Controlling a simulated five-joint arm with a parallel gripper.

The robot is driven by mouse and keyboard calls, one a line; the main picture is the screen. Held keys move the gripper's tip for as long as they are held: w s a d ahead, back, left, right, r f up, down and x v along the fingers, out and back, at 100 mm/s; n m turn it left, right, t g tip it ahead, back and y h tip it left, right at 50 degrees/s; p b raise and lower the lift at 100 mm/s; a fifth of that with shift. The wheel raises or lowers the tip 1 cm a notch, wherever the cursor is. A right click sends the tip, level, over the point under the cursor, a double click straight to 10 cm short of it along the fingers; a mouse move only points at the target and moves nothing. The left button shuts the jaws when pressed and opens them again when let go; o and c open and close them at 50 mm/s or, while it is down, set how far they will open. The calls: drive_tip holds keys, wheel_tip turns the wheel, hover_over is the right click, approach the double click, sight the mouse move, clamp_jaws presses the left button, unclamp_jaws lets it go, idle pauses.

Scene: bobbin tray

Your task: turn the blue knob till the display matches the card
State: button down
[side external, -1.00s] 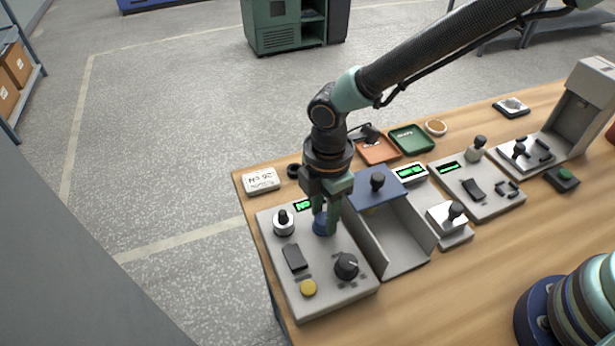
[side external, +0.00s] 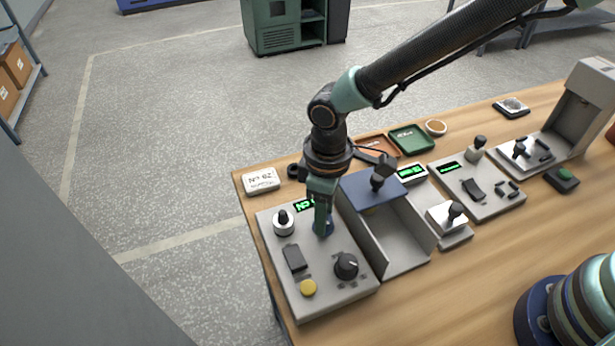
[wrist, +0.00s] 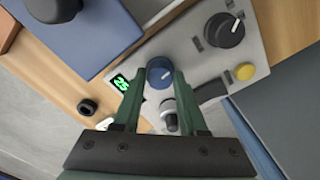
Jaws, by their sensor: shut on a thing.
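The blue knob (side external: 329,227) sits on the grey control panel (side external: 322,288), mostly covered by my gripper in the side view. My gripper (side external: 322,222) points down and is shut on it. The green-lit display (side external: 305,204) is just behind the knob, partly covered by my gripper. In the wrist view the display (wrist: 121,84) seems to show "25", partly behind a finger. The white card (side external: 261,180) lies behind the panel; its number is too small to read surely.
The panel also holds a silver knob (side external: 283,223), a dark rocker switch (side external: 295,258), a black knob (side external: 346,266) and a yellow button (side external: 308,288). Orange and green trays (side external: 411,139) lie behind.

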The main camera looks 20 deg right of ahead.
drive_tip(key=m, duration=0.3)
drive_tip(key=shift+a+r+m, duration=0.1)
drive_tip(key=shift+r+m, duration=0.05)
drive_tip(key=shift+m, duration=1.95)
drive_tip(key=shift+c, duration=2.2)
unclamp_jaws()
wheel_tip(320, 180, up, 12)
